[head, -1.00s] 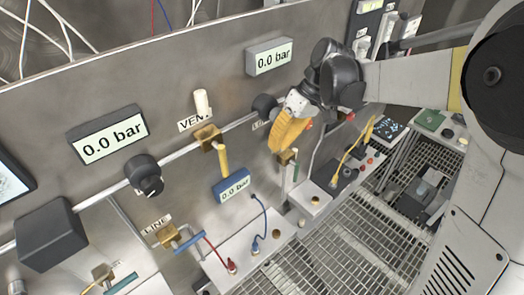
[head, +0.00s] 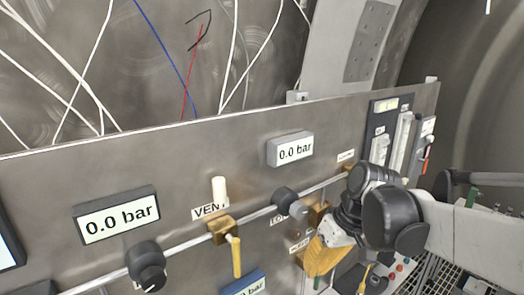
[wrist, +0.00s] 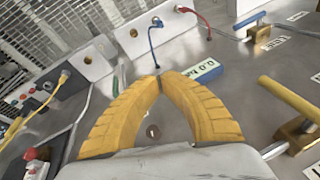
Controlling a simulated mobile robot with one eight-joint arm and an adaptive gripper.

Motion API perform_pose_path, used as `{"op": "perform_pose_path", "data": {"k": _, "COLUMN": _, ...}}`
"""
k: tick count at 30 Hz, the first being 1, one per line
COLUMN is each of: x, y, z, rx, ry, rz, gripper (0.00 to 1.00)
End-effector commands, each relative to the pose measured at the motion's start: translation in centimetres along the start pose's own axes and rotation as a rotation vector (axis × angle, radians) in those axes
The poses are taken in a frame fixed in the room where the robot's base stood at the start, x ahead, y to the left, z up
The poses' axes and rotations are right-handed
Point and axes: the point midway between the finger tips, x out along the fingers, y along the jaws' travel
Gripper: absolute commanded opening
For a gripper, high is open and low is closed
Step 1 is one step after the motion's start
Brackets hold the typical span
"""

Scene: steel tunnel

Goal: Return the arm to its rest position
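My gripper (head: 314,272) has yellow ribbed fingers and hangs in front of the steel panel at lower right in the head view. My arm (head: 450,225) reaches in from the right edge, bent at a dark joint. In the wrist view my gripper (wrist: 158,77) shows both fingers converging with their tips together and nothing between them. The fingertips appear near a small blue gauge (wrist: 205,69), but I cannot tell whether they touch it.
The panel (head: 180,180) carries a vent valve (head: 222,230), a black knob (head: 147,265) and displays reading 0.0 bar (head: 118,214). Cables with red and blue plugs lie near the fingers in the wrist view. A floor grating (wrist: 60,30) shows at upper left there.

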Motion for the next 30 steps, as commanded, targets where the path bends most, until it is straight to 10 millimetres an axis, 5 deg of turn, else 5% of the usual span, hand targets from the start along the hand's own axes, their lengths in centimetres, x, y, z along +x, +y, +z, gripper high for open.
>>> {"op": "perform_pose_path", "data": {"k": 1, "x": 2.4, "y": 0.5, "z": 2.5, "rx": 0.032, "ry": 0.032, "rz": 0.046, "gripper": 0.0}}
{"op": "perform_pose_path", "data": {"k": 6, "x": 5.8, "y": 2.1, "z": 8.4, "rx": 0.142, "ry": 0.165, "rz": 0.201, "gripper": 0.0}}
{"op": "perform_pose_path", "data": {"k": 13, "x": 10.5, "y": 4.3, "z": 14.7, "rx": 0.239, "ry": 0.343, "rz": 0.341, "gripper": 0.0}}
{"op": "perform_pose_path", "data": {"k": 19, "x": 12.0, "y": 5.1, "z": 16.6, "rx": 0.269, "ry": 0.417, "rz": 0.384, "gripper": 0.0}}
{"op": "perform_pose_path", "data": {"k": 30, "x": 12.1, "y": 5.1, "z": 16.6, "rx": 0.271, "ry": 0.422, "rz": 0.387, "gripper": 0.0}}
